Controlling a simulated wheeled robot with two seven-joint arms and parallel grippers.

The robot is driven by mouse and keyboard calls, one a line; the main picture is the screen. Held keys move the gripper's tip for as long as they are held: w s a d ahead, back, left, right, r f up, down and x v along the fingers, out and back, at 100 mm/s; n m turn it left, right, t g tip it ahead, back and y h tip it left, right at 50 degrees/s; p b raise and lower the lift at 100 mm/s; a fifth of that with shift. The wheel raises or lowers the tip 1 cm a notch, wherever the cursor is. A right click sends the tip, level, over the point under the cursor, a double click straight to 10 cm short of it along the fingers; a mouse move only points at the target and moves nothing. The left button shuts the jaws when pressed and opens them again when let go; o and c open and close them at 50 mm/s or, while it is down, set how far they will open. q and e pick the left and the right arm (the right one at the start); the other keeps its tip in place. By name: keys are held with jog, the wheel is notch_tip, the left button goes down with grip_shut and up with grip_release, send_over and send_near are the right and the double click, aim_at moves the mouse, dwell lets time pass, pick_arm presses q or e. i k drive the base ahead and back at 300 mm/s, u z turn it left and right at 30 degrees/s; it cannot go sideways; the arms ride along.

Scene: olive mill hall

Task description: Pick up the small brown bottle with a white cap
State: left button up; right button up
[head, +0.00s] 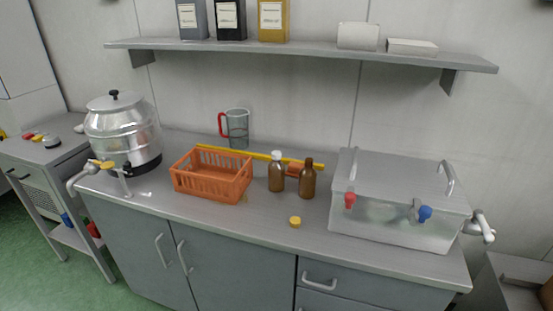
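The small brown bottle with a white cap (277,176) stands upright on the grey counter, right of the orange basket. A second brown bottle (308,181), with a brown top, stands close to its right. A small orange object (293,169) shows partly behind and between the two bottles. Neither of my grippers shows in the head view.
An orange slatted basket (212,180) stands left of the bottles. A long yellow bar (262,156) and a red-handled clear jug (237,128) are behind. A yellow cap (295,221) lies in front. A metal box (395,215) stands right, a steel pot (123,130) left.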

aim_at(275, 168)
jog(key=u, duration=0.4)
jog(key=k, duration=0.45)
jog(key=u, duration=0.8)
jog(key=i, duration=1.15)
jog(key=z, duration=1.05)
